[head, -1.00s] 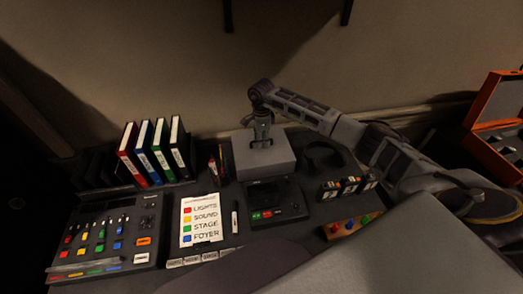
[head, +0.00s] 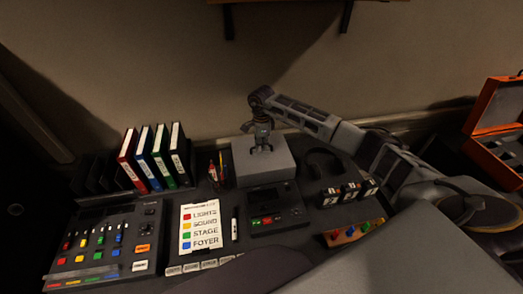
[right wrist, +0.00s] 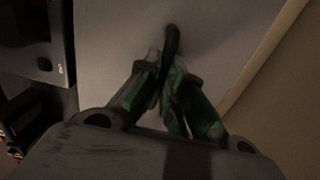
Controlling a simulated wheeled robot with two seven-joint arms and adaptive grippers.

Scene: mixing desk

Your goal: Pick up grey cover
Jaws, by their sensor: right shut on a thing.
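The grey cover (head: 266,174) is a pale box shape at the back middle of the desk, behind a small dark console. My right gripper (head: 263,148) points down onto its top, shut on it. In the right wrist view, the fingers (right wrist: 167,75) close on a dark handle (right wrist: 172,40) that stands up from the cover's flat top (right wrist: 110,35). I cannot tell whether the cover's bottom rests on the desk. What lies under it is hidden. My left gripper is not in view.
A small console (head: 275,218) sits just in front of the cover. Pens (head: 214,174) stand close to its left, with upright folders (head: 152,158) beyond. Headphones (head: 325,160) lie to its right. A lettered sign (head: 200,228) and a button desk (head: 105,240) are front left. An orange case (head: 497,125) stands far right.

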